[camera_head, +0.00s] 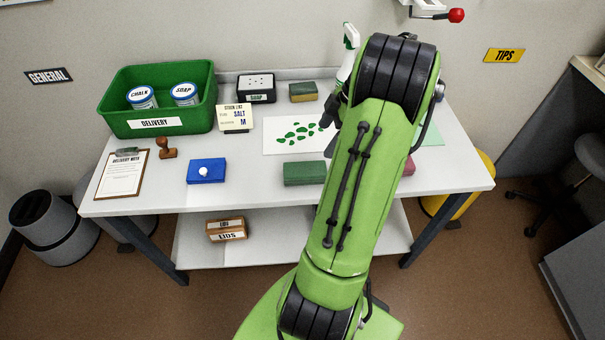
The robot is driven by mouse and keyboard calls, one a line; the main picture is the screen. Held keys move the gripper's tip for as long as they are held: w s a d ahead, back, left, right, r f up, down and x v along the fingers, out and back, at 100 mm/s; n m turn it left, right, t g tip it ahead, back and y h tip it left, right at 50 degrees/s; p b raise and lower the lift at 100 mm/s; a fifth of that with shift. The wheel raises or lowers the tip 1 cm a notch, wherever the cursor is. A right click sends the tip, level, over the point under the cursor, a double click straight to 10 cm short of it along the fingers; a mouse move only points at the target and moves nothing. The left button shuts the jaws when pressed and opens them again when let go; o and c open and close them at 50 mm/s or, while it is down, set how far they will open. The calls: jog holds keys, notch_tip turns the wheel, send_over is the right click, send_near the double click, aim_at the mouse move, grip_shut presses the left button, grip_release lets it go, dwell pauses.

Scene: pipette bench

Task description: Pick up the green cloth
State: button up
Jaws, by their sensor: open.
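A flat pale green piece, which looks like the green cloth (432,133), lies on the right part of the white table. My arm hides its left side. My gripper (331,112) shows only as a dark part at the left edge of my arm, over the table near the white sheet. It is open, and most of it is hidden behind my arm. It is apart from the visible part of the cloth.
A white sheet with green spots (285,136), a green block (304,174), a blue block with a white knob (206,171), and a spray bottle (347,65) are on the table (245,195). A green delivery bin (190,128) stands back left. A pink item (409,166) shows beside my arm.

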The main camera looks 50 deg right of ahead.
aim_at(305, 169)
jog(key=b+x, duration=0.5)
jog(key=x, duration=1)
jog(key=shift+d+f, duration=0.15)
jog(key=shift+w+d, duration=0.1)
jog(key=shift+w, duration=0.05)
jog(key=c, duration=1)
jog(key=shift+c, duration=0.2)
notch_tip(305, 169, up, 10)
jog(key=p, duration=0.3)
